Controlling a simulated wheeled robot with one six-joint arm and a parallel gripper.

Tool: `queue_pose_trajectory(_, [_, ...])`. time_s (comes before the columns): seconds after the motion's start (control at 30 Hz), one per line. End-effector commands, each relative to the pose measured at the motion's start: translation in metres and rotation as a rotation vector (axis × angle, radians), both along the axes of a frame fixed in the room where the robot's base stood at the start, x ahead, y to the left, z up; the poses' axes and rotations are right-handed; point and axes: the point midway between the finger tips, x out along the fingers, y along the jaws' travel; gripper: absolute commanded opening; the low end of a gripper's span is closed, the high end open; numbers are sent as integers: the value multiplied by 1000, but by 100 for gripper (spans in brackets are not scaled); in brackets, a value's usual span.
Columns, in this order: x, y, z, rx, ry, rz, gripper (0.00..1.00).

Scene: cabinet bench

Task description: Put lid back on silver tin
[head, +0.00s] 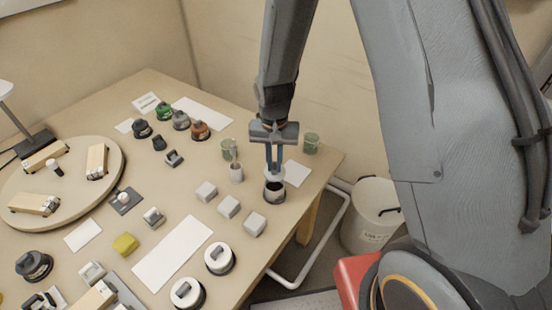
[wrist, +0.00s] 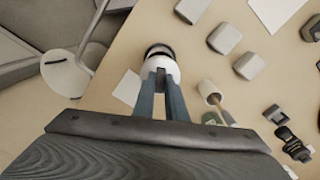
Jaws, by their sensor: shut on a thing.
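My gripper (head: 274,168) is shut on a white round lid (head: 274,174), gripping its grey handle. The lid also shows in the wrist view (wrist: 160,66), between the two fingertips (wrist: 162,84). Just below the lid stands an open pale tin (head: 274,196) with a dark inside, upright near the table's right edge. The dark opening shows in front of the lid in the head view, so the lid appears held slightly above the tin, not seated. In the wrist view the tin (wrist: 159,48) is partly hidden behind the lid. Whether they touch anywhere is unclear.
Several pale blocks (head: 228,207) stand left of the tin. Lidded jars (head: 181,121) stand farther back. A white bin (head: 371,214) stands on the floor beyond the table edge.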

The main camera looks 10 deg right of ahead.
Motion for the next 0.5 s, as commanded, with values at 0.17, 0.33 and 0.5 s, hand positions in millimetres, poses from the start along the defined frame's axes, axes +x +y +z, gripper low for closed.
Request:
queue_pose_trajectory(0.17, [0, 0, -17, 0, 1, 1, 0])
queue_pose_trajectory(0.33, [0, -1, -33, -1, 1, -1, 0])
queue_pose_trajectory(0.5, [0, -2, -46, 0, 2, -2, 0])
